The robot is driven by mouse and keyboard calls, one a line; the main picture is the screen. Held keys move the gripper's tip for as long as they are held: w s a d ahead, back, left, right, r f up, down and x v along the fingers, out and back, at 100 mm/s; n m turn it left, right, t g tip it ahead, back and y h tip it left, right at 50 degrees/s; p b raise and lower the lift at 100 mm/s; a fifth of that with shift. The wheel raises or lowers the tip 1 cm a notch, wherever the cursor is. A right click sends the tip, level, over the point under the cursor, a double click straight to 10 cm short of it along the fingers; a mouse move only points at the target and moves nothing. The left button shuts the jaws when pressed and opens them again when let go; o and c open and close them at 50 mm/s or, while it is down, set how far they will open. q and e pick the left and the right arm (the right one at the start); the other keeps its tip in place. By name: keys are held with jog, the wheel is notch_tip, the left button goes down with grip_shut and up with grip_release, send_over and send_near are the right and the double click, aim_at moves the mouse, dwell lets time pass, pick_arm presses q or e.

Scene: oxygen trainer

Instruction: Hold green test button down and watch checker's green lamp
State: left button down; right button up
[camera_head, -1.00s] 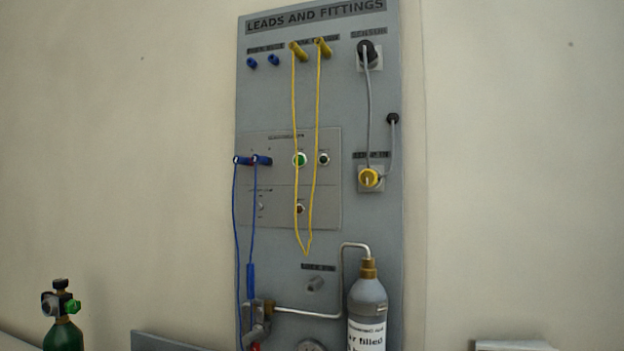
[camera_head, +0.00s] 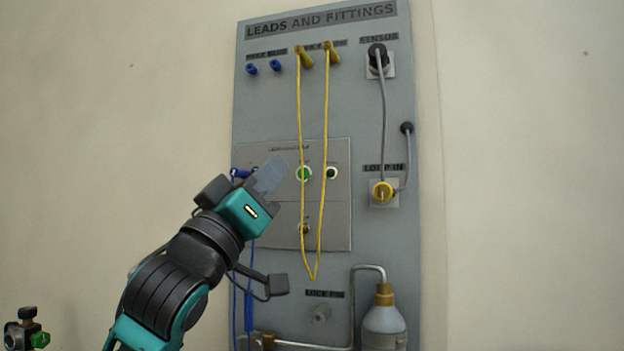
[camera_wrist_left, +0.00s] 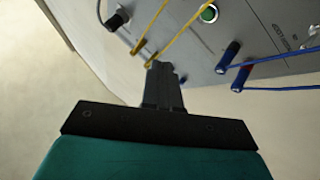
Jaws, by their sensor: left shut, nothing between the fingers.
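The green test button (camera_head: 304,174) sits on the grey checker plate (camera_head: 338,225) in the middle of the board. A yellow lead (camera_head: 324,120) hangs across the plate and passes in front of the button's edge. The button also shows in the left wrist view (camera_wrist_left: 209,13). My left gripper (camera_head: 272,175) is shut and empty, its fingertips a little left of the button in the head view and apart from it in the picture. In the left wrist view its closed fingers (camera_wrist_left: 162,82) point toward the board. I cannot single out a lit green lamp. My right gripper is not in view.
Blue plugs (camera_head: 240,173) with hanging blue leads are partly behind my left gripper. A dark round fitting (camera_head: 331,173) is right of the button. A grey bottle (camera_head: 384,322) with pipework stands lower right. A green-knobbed valve (camera_head: 28,335) is at the lower left.

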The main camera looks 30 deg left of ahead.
aim_at(303, 174)
pick_arm(q)
jog(key=shift+s+r+h, duration=0.2)
jog(key=shift+r+h, duration=0.1)
jog(key=shift+w+a+p, duration=0.2)
jog(key=shift+w+a, duration=0.15)
jog(key=shift+w, duration=1.1)
jog(key=shift+w+a+p, duration=0.15)
jog(key=shift+w+a, duration=0.15)
jog(key=shift+w, duration=1.1)
jog(key=shift+w+a+p, duration=0.2)
jog(key=shift+w+a, duration=0.15)
jog(key=shift+w, duration=1.1)
jog(key=shift+w, duration=0.1)
jog(key=shift+w+a, duration=0.1)
jog(key=shift+w, duration=0.25)
jog(key=shift+w+a+p, duration=0.1)
jog(key=shift+w+p, duration=0.25)
jog(key=shift+p, duration=0.05)
